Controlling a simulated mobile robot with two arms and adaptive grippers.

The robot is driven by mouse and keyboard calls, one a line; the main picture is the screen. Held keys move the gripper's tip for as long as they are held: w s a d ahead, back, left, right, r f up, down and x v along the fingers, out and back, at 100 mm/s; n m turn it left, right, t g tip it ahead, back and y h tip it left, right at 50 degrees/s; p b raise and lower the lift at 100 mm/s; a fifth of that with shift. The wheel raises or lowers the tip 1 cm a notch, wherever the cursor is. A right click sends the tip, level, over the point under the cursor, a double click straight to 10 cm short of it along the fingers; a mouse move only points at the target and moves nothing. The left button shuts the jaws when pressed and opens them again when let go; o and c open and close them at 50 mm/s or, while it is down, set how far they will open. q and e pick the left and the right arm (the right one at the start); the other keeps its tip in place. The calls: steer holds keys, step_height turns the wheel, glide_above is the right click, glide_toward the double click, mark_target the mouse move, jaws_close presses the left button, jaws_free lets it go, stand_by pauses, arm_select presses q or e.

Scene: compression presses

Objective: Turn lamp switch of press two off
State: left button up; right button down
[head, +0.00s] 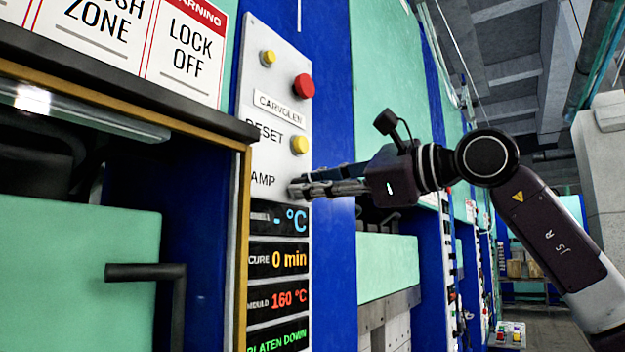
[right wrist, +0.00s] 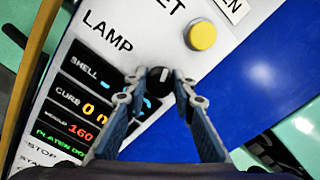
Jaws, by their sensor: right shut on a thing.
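The lamp switch (right wrist: 160,79) is a small black round knob with a white line, beside the word LAMP on the press's light control panel (head: 262,82). My right gripper (head: 298,189) reaches the panel from the right in the head view, its fingertips at the end of the lamp label. In the right wrist view its two fingertips (right wrist: 160,84) are on either side of the knob, shut on it. The white line runs nearly upright in that picture. In the head view the fingers hide the knob. My left gripper is not in view.
A yellow button (right wrist: 202,36) sits just above the switch, and a red button (head: 304,86) higher up. Lit displays (head: 280,260) lie just below. A press door with a black handle (head: 146,272) is at the left. More presses stand to the right.

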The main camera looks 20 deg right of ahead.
steer(key=shift+n, duration=0.6)
steer(key=c, duration=1.6)
jaws_free()
steer(key=v, duration=1.2)
steer(key=shift+d, duration=0.1)
